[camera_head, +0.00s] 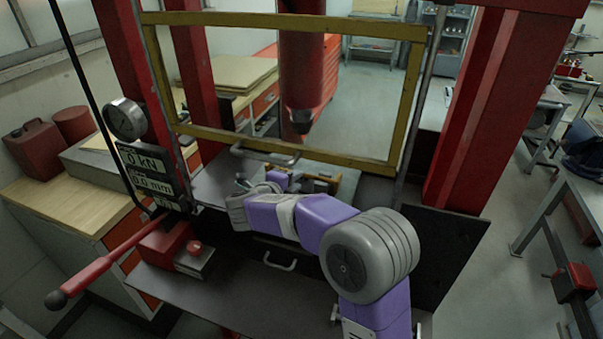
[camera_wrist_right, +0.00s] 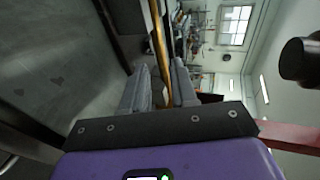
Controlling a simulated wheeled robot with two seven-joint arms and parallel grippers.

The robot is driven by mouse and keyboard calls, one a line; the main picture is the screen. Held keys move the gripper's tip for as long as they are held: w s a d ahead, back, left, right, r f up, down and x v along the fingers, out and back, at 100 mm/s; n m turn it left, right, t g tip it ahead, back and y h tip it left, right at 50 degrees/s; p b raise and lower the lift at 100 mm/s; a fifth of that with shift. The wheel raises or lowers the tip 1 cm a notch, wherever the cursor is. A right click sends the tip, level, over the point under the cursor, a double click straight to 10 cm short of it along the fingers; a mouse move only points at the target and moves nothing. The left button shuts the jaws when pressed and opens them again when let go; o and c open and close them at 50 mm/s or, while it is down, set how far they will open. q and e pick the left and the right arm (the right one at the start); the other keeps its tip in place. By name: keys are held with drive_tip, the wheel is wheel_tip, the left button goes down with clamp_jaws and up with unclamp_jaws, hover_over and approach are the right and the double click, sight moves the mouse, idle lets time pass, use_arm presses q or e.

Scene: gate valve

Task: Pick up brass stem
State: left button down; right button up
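My left gripper is not in view.
A red press frame (camera_head: 480,110) with a yellow guard frame (camera_head: 398,110) and a red ram (camera_head: 303,75) stands around the bed (camera_head: 210,185). A tray-like block with a brown edge (camera_head: 347,187) lies behind my forearm. A red lever (camera_head: 110,260) sticks out at the left.

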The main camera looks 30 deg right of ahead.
drive_tip(key=x, duration=0.4)
drive_tip(key=shift+w, duration=0.25)
clamp_jaws()
drive_tip(key=shift+r, duration=0.1)
